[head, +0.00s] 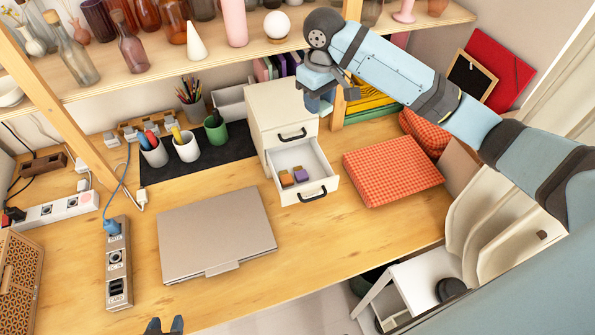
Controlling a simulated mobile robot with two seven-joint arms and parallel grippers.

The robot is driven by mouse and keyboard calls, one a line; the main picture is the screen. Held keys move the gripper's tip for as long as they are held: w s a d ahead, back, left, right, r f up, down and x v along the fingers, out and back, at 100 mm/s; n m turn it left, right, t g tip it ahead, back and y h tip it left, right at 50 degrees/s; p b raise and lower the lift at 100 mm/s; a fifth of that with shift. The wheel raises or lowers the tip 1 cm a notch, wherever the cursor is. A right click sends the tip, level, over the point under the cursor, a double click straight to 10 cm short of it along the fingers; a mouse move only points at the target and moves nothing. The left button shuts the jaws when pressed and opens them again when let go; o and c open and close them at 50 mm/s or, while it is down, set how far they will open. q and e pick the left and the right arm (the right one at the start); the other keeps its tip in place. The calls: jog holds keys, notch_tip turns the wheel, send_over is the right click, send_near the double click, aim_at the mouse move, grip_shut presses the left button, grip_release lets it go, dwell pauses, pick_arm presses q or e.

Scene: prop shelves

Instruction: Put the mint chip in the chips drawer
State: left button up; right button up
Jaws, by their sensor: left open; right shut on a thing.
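The small white drawer cabinet (283,108) stands on the desk with its lower drawer (316,188) pulled open. Small orange and purple chips lie in the open drawer; an orange chip (286,179) is at its left and a purple chip (301,175) beside it. My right gripper (320,101) is above and just right of the cabinet top, higher than the open drawer. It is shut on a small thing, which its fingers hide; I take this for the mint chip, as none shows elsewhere. My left gripper (165,326) shows only its open fingertips at the bottom edge.
A closed laptop (215,232) lies left of the drawer, and an orange checked cushion (392,168) lies right of it. Pen cups (186,147) stand on a black mat. A wooden shelf with bottles and vases (230,57) runs above the desk. A power strip (117,265) lies at left.

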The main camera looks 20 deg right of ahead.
jog(key=shift+w, duration=0.15)
jog(key=shift+d+f+p, duration=0.15)
jog(key=shift+f+p, duration=0.8)
jog(key=shift+f, duration=8.8)
pick_arm(q)
jog(key=shift+s+r, duration=0.1)
jog(key=shift+r, duration=0.65)
pick_arm(e)
jog(key=shift+f, duration=0.1)
